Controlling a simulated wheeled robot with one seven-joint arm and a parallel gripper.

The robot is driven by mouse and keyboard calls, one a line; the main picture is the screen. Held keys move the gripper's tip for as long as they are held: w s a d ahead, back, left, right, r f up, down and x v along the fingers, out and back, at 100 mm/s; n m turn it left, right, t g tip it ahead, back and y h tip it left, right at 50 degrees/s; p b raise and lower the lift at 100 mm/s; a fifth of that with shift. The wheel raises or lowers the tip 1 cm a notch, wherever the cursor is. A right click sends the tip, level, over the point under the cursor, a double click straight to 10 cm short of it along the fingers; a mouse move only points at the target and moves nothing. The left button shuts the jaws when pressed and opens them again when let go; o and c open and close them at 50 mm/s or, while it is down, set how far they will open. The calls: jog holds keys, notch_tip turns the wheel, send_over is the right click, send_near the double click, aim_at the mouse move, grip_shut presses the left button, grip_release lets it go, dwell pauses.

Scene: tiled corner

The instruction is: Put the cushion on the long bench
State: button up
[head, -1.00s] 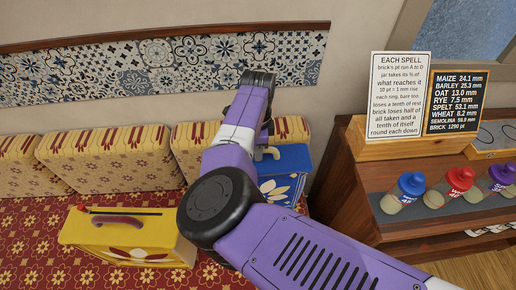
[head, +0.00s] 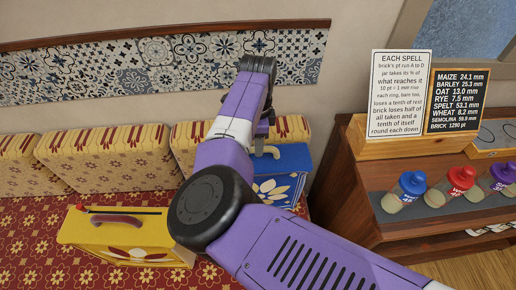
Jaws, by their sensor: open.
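Several puffy cushions with red-and-cream striped tops and floral fronts stand in a row along the wall; one is at the middle left (head: 85,150), and another (head: 185,140) is partly behind my arm. I cannot tell which is the task's cushion. Below them spreads a red floral surface (head: 35,225), which looks like the long bench's seat. My gripper (head: 266,126) is open, beyond my purple forearm and above the blue case; its fingertips are mostly hidden, and I see nothing held.
A yellow case (head: 115,235) and a blue flowered case (head: 285,180) stand on the red surface. At right, a wooden cabinet (head: 355,195) carries lidded jars (head: 405,190), a white sign (head: 400,90) and a blackboard (head: 455,100). The tiled wall strip (head: 130,70) is behind.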

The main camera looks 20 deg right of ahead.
notch_tip(320, 180, up, 9)
jog(key=b, duration=0.1)
jog(key=shift+f, duration=0.2)
dwell(0.4)
